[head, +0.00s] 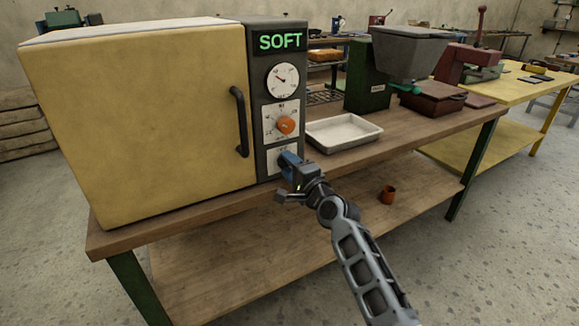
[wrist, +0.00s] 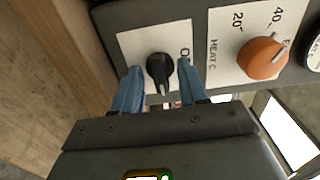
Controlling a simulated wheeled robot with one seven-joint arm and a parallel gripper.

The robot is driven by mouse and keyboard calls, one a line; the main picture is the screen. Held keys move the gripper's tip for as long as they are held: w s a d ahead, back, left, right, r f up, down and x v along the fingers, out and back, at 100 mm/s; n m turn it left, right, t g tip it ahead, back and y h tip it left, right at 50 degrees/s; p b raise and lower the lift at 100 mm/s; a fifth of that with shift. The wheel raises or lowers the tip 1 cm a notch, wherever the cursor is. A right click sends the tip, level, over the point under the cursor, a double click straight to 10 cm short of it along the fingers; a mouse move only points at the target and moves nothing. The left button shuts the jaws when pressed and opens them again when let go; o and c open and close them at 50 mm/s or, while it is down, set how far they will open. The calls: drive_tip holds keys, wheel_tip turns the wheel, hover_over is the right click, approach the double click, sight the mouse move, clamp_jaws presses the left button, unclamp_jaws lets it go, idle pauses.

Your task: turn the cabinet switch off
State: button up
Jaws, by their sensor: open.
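The yellow cabinet (head: 140,120) stands on the bench, its door closed. Its grey control panel carries a green SOFT display (head: 280,41), a round gauge (head: 283,80) and an orange dial (head: 285,125). The cabinet switch (wrist: 159,75) is a black knob with a pale line on a white plate in the wrist view. My gripper (head: 289,165) is at the panel's bottom, hiding the switch in the head view. In the wrist view its blue fingers (wrist: 158,82) are open, one on each side of the knob. I cannot tell whether they touch it.
The orange dial (wrist: 263,58) is close to the right finger in the wrist view. A white tray (head: 344,133) lies on the bench right of the panel. A green machine with a grey hopper (head: 412,52) stands behind it.

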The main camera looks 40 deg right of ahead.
clamp_jaws()
drive_tip(key=shift+f+n, duration=0.1)
drive_tip(key=shift+n, duration=0.2)
idle(0.3)
drive_tip(key=n+b, duration=0.3)
drive_tip(key=shift+f, duration=0.15)
drive_tip(key=n+b, duration=0.3)
drive_tip(key=n, duration=0.2)
drive_tip(key=n+b, duration=0.3)
drive_tip(key=n, duration=0.1)
drive_tip(key=shift+n, duration=0.3)
drive_tip(key=shift+n+b, duration=1.35)
drive_tip(key=shift+n, duration=0.85)
